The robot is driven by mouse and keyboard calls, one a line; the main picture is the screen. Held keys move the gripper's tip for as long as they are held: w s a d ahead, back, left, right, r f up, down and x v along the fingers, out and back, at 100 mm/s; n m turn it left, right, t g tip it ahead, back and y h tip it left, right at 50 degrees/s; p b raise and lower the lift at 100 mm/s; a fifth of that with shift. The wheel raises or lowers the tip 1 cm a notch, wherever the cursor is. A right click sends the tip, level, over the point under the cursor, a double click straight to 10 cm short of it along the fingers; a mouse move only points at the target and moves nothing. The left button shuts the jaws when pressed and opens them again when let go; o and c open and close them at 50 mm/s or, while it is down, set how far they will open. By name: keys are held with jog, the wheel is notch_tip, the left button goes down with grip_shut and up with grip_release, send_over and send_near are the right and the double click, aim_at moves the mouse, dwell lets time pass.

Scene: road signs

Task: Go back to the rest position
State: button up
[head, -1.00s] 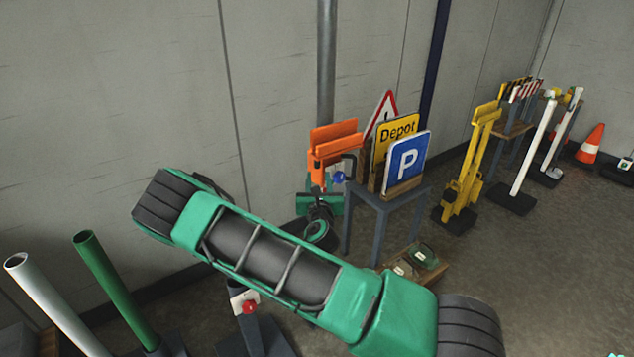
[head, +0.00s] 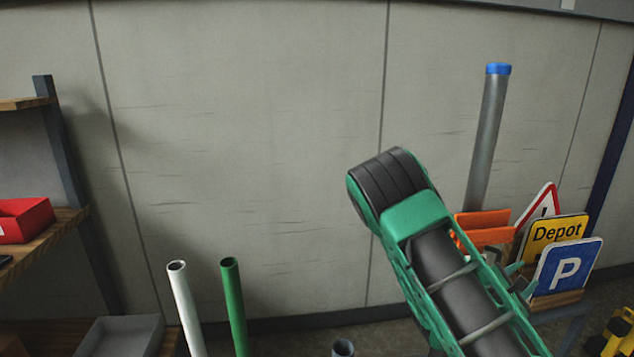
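My green and black arm rises from the bottom right of the head view, with its dark elbow high near the middle. Behind it, a small cluster of green and dark parts, which looks like my gripper (head: 515,278), shows in front of the signs. It is mostly hidden by the arm link, and I cannot tell its fingers' state or whether it holds anything. Next to it stand a blue P sign (head: 567,270), a yellow Depot sign (head: 553,236) and a red-edged triangular sign (head: 540,207). An orange holder (head: 484,220) is partly covered by my arm.
A grey post (head: 487,140) with a blue cap stands behind the orange holder. A white tube (head: 186,310) and a green tube (head: 234,305) stand lower left. A shelf with a red bin (head: 24,220) and a grey tray (head: 120,337) are at left. The wall's middle is clear.

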jog(key=s+d+f+m+g+y, duration=0.1)
jog(key=s+d+m+g+y, duration=0.15)
jog(key=s+m+g, duration=0.45)
jog(key=s+d+f+m+g+y, duration=0.1)
jog(key=s+d+m+g+y, duration=0.15)
jog(key=s+m, duration=0.8)
jog(key=s+a+r+m+y, duration=0.3)
jog(key=s+a+r+y, duration=0.1)
jog(key=s+a, duration=0.4)
jog(key=s+a+r+m+y, duration=0.3)
jog(key=s+a+r+y, duration=0.2)
jog(key=s+a, duration=0.3)
jog(key=shift+s+a, duration=0.4)
jog(key=shift+a, duration=0.55)
jog(key=shift+w+f, duration=0.2)
jog(key=shift+w, duration=0.45)
